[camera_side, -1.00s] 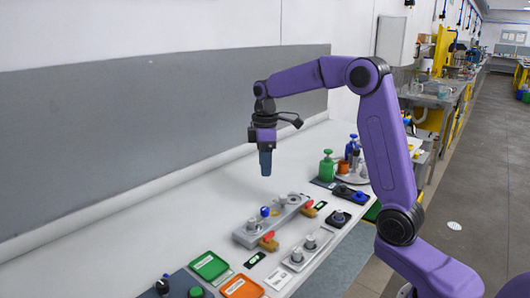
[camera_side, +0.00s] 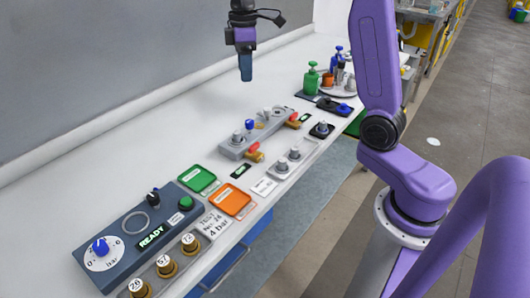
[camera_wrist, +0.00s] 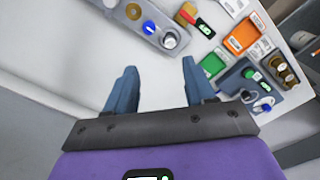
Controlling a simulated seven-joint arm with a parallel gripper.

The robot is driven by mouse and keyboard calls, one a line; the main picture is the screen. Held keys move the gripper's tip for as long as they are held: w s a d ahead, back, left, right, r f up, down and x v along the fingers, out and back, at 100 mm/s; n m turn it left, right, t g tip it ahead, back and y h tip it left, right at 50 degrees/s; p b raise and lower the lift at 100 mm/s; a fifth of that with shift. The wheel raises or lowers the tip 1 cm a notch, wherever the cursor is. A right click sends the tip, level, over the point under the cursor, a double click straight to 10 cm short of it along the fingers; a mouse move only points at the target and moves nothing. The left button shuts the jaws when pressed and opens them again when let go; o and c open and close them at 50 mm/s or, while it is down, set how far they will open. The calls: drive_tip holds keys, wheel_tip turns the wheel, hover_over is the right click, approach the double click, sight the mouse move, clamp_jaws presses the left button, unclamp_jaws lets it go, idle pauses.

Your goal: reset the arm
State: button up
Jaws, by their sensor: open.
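My purple arm holds my gripper (camera_side: 246,68) in the air over the white bench, pointing down. Its blue fingers also show in the wrist view (camera_wrist: 160,88), spread apart with nothing between them. Below it and apart from it, a grey fixture block (camera_side: 232,150) stands on the bench, with a blue-topped piece (camera_side: 249,125) and red-handled brass valves (camera_side: 254,152) at its side. In the wrist view the blue-topped piece (camera_wrist: 149,27) lies beyond the fingers.
A control box (camera_side: 128,240) reading READY, with a blue knob, stands at the front left. Green (camera_side: 196,179) and orange (camera_side: 231,200) trays lie beside it. Green and blue bottles (camera_side: 311,78) stand at the back right. The bench's left side along the grey wall panel is clear.

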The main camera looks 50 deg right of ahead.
drive_tip(key=s+a+f+n, duration=0.2)
drive_tip(key=s+a+f, duration=0.1)
drive_tip(key=s+a, duration=0.95)
drive_tip(key=s+d+f, duration=0.1)
drive_tip(key=s+f, duration=0.1)
drive_tip(key=s, duration=0.8)
drive_tip(key=s+d+f+n, duration=0.1)
drive_tip(key=s+d+f, duration=0.1)
drive_tip(key=s, duration=0.8)
drive_tip(key=shift+f, duration=0.75)
